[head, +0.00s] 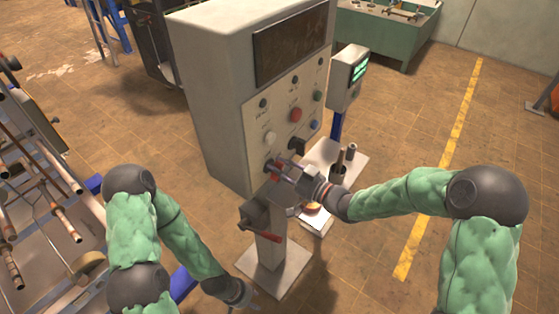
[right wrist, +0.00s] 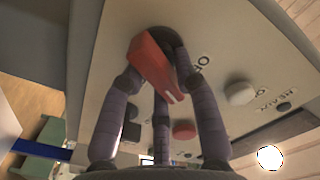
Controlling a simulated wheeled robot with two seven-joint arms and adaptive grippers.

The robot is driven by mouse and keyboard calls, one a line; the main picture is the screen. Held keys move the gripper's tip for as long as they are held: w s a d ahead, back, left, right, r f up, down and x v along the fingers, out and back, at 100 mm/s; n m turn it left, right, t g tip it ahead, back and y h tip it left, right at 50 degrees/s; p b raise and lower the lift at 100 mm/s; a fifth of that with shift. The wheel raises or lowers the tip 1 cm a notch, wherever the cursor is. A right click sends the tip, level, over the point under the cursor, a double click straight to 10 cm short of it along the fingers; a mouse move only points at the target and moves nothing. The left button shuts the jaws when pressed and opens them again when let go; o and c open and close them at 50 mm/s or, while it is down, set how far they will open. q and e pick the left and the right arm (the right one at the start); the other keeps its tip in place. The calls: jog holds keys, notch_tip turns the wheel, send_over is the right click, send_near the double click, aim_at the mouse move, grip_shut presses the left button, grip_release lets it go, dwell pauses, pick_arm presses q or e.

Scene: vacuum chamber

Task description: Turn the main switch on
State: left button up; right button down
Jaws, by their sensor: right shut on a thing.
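The main switch is a red rotary handle (right wrist: 152,66) on a dark round base, on the pale control panel. In the right wrist view, the fingers of my right gripper (right wrist: 157,80) are around the handle, shut on it. The handle lies slanted, its white-marked end towards the lower right, near a partly covered label beginning with O. In the head view, my right gripper (head: 280,170) is at the panel's lower left corner and hides most of the switch. My left gripper (head: 240,294) is low, away from the cabinet; its fingers are unclear.
The grey cabinet (head: 210,90) carries a dark display (head: 290,42) and several buttons, including a red one (head: 296,115). A red-handled box (head: 262,222) juts out below. A small device with a green screen (head: 348,75) stands behind. Metal racks (head: 45,215) crowd the left; floor is open right.

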jog(key=m+p, duration=0.5)
jog(key=shift+w+m, duration=0.1)
jog(key=shift+m, duration=0.3)
jog(key=m+p, duration=0.2)
jog(key=m, duration=0.1)
jog(key=shift+f, duration=0.2)
jog(key=shift+f+m+p, duration=0.25)
jog(key=shift+m+p, duration=0.85)
jog(key=shift+m, duration=0.5)
jog(key=c, duration=1)
grip_release()
jog(key=shift+c, duration=0.2)
jog(key=shift+d, duration=0.1)
jog(key=v, duration=1.2)
jog(key=shift+f, duration=0.1)
